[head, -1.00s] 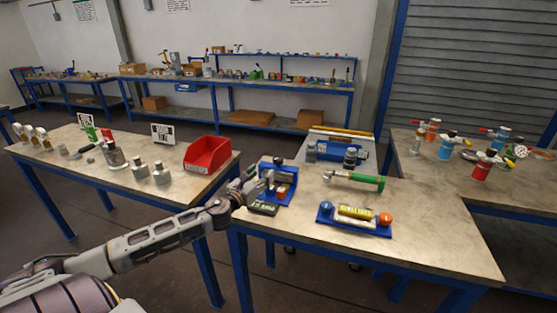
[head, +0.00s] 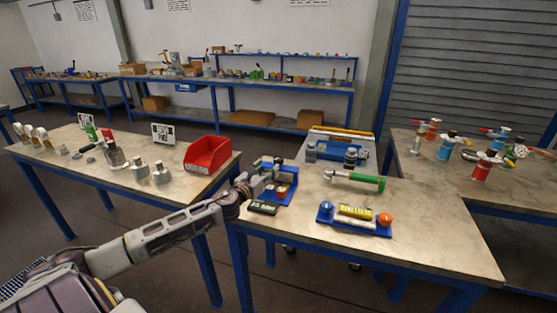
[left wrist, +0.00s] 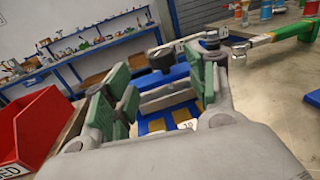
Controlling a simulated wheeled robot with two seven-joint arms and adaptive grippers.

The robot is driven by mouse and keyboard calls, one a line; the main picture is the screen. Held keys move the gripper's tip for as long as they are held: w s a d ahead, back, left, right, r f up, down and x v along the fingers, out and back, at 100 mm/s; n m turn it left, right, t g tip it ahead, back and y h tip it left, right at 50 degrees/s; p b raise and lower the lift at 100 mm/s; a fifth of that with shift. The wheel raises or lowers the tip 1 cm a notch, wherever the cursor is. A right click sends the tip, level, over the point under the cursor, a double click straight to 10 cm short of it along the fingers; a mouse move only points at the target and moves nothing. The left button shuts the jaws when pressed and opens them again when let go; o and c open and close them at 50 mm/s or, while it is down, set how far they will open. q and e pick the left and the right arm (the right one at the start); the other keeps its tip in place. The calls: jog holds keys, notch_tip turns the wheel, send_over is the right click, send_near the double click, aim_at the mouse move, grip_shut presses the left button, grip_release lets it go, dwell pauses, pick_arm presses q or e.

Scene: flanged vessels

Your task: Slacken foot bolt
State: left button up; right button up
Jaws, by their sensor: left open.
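A blue fixture (head: 291,186) stands near the left end of the middle table, with small red and pale parts on it. My left gripper (head: 266,178) reaches over its left side and hides part of it. In the left wrist view the gripper (left wrist: 160,85) is open, with its green-padded fingers either side of the fixture (left wrist: 155,126). A dark round bolt-like head (left wrist: 160,57) shows beyond the fingers; I cannot tell if it is the foot bolt. My right gripper is out of view.
A red bin (head: 207,155) stands on the left table. The table's front right is clear.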

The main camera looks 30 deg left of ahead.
aim_at(276, 161)
pick_arm(q)
jog(key=shift+w+a, duration=0.1)
jog(key=shift+w, duration=2.1)
jog(key=shift+w+a, duration=0.15)
jog(key=shift+w, duration=2.55)
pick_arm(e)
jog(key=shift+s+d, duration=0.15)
pick_arm(q)
jog(key=shift+c, duration=0.5)
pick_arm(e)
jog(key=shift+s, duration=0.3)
pick_arm(q)
jog(key=c, duration=0.9)
jog(key=shift+o, duration=0.2)
